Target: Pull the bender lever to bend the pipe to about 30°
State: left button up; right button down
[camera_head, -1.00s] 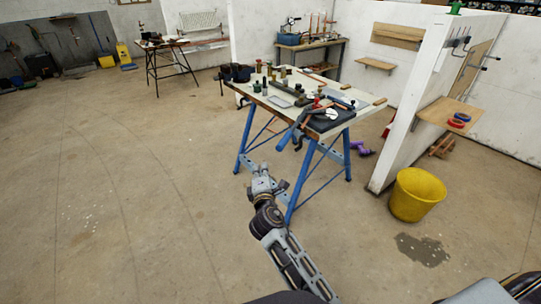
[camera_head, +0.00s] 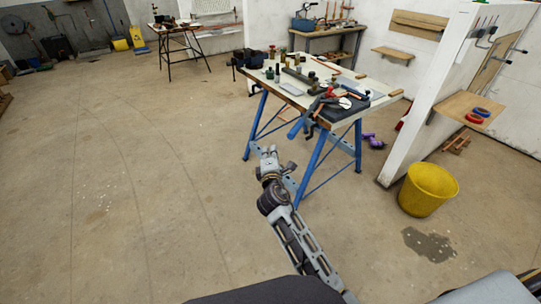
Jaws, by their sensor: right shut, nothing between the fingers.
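The workbench (camera_head: 335,75) with blue folding legs stands in the middle of the view, its top crowded with tools. A tool with blue and red handles (camera_head: 300,124), which looks like the bender with its lever, lies at the near edge and sticks out past it. The pipe cannot be told apart from the other items at this size. My right gripper (camera_head: 268,153) is shut and empty. It appears in front of the bench's near legs, below the handles in the picture and apart from them. My left gripper is not in view.
A yellow bucket (camera_head: 428,190) stands on the floor at the right, beside a white partition wall (camera_head: 425,120) with a wooden shelf (camera_head: 468,110). A purple object (camera_head: 374,141) lies behind the bench. The floor at the left is wide and clear.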

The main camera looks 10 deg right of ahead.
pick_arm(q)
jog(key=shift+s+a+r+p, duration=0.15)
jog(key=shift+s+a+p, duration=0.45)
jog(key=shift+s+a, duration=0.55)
pick_arm(e)
jog(key=w+d, duration=0.4)
jog(key=w, duration=0.1)
jog(key=shift+d+r, duration=0.15)
jog(key=shift+d, duration=0.25)
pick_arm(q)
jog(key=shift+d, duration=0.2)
